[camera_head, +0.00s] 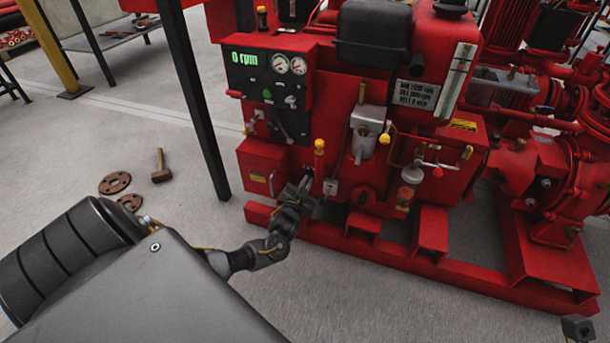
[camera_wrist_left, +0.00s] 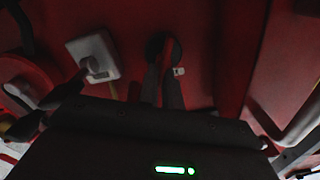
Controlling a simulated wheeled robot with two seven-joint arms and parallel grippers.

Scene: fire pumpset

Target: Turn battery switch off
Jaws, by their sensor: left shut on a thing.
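The battery switch (camera_wrist_left: 170,50) shows in the left wrist view as a red handle on a dark round base, set on the red pump housing. My left gripper (camera_wrist_left: 163,85) has its two dark fingers closed on this handle. In the head view my left gripper (camera_head: 304,185) reaches the lower front of the red pumpset (camera_head: 345,140), beside a small white switch box (camera_head: 331,187). The gripper hides the battery switch there. A dark grey piece at the bottom right corner may be part of my right arm; its jaws cannot be made out.
The control panel (camera_head: 268,85) reads 0 rpm above the gripper. The red base rail (camera_head: 400,258) runs below. A dark table leg (camera_head: 196,95) stands left. A mallet (camera_head: 161,168) and rusty flanges (camera_head: 115,183) lie on the floor.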

